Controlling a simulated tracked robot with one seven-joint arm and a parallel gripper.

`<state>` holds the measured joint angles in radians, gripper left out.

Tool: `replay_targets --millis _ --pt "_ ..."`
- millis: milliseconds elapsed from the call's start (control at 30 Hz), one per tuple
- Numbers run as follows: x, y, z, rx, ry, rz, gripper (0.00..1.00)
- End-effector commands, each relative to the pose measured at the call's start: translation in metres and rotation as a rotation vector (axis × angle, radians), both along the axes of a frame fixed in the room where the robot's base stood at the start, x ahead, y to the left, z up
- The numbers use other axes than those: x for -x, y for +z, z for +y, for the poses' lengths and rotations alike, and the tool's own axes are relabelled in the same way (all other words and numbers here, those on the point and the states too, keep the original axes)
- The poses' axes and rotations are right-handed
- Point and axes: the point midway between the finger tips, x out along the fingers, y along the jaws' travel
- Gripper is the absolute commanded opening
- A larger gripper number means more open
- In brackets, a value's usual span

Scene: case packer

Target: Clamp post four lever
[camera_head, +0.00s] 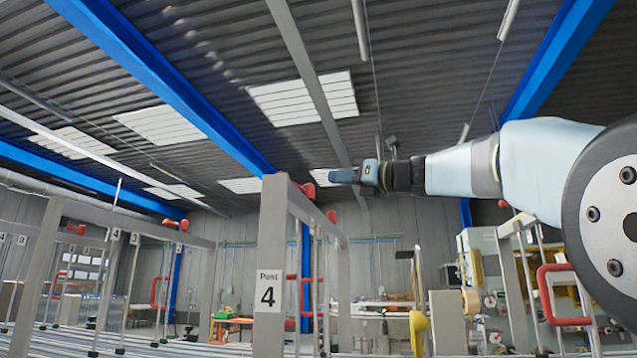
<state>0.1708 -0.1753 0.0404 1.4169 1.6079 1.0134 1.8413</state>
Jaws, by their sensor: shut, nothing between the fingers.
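The grey post labelled "Post 4" (270,235) stands upright left of centre. A red lever (308,190) sits at the top of its frame, and a smaller red piece (331,217) shows farther along the same beam. My gripper (333,175) points left from the end of my arm, which reaches in from the right. It looks shut and empty. In the picture it is just right of the red lever and slightly higher, with a small gap between them. I cannot tell how far apart they are in depth.
Red handles (312,296) show low behind the post. More numbered posts with red levers stand at left (110,236). At right, another frame (517,228) carries a large red handle (560,295). Benches and a yellow item (419,330) are behind. The space above the posts is open.

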Motion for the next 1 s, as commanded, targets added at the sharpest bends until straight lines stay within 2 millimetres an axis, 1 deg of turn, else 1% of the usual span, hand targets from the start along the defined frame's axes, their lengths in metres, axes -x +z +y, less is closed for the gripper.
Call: replay_targets --millis 600,800,1000 --pt "-0.061 0.018 0.080 0.004 0.002 0.000 0.00" --pt "-0.075 0.022 0.097 0.003 -0.001 0.000 0.00" --pt "-0.079 0.024 0.103 0.005 -0.003 -0.001 0.00"
